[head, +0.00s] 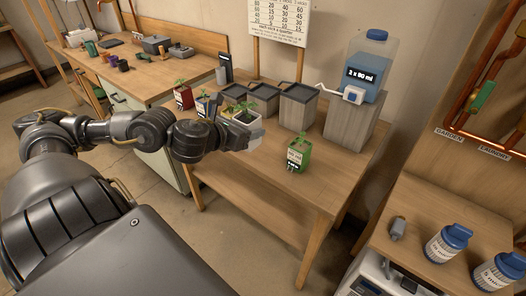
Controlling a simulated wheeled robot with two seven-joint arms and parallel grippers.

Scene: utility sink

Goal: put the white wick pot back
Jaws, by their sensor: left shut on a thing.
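The white wick pot (246,118), with a small green plant in it, is at the left part of the wooden table, in front of the grey boxes. My left gripper (236,128) reaches in from the left and is shut on it. The gripper and wrist hide the pot's lower part, so I cannot tell whether it touches the table. A red pot (183,97) and a blue-marked pot (202,104), both with plants, stand behind my wrist. A green pot (299,153) with a plant stands at the table's front right. My right gripper is out of view.
Several grey boxes (298,106) stand in a row at the back. A blue water tank (372,70) with a spout sits on a tall block (352,121). A sign (279,22) stands behind. The tabletop (335,178) is free around the green pot.

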